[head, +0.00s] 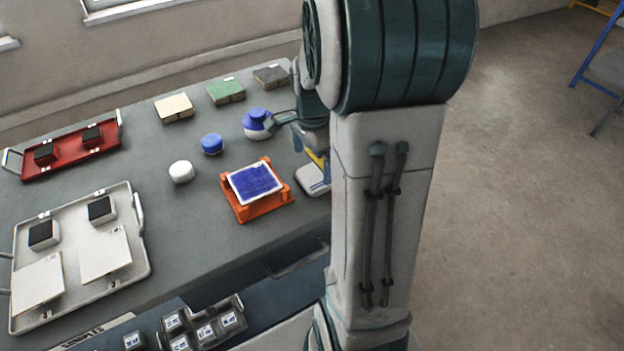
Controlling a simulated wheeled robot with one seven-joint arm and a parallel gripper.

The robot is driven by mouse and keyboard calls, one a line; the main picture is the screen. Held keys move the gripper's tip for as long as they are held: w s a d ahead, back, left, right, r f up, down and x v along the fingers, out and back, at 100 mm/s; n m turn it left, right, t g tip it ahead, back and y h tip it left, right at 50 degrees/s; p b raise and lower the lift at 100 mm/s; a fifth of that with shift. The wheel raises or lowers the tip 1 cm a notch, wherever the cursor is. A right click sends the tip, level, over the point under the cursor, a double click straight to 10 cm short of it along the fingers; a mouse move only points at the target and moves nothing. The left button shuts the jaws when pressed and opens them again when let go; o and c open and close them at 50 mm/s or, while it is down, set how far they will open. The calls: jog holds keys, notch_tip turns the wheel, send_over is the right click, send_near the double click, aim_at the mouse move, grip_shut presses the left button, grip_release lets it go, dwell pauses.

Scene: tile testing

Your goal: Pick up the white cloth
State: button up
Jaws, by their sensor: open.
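A cream-white folded cloth (174,108) lies flat at the back of the grey table, left of a green folded cloth (226,91) and a dark grey one (271,76). My gripper (280,123) is over the right part of the table, partly hidden behind my arm. It is open, with a visible finger beside a blue-and-white round bottle (256,124). I cannot tell whether it touches the bottle. The gripper is to the right of the white cloth and apart from it.
An orange stand (259,207) holds a blue-faced tile. A blue lidded jar (212,144) and a white round jar (181,172) stand left of it. A red tray (70,157) and a white tray (140,262) fill the left side. Bare table lies in front of the white cloth.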

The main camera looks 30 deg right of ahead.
aim_at(312, 176)
jog(key=f, duration=0.4)
jog(key=shift+s+a+f, duration=0.15)
jog(key=shift+a+f, duration=0.05)
jog(key=shift+f, duration=0.15)
jog(key=c, duration=1)
jog(key=shift+r, duration=0.1)
jog(key=shift+r, duration=0.5)
jog(key=r, duration=0.2)
jog(key=w+d+r, duration=0.1)
jog(key=shift+r, duration=0.4)
jog(key=w+d+r, duration=0.6)
jog(key=w, duration=0.2)
jog(key=shift+d, duration=0.2)
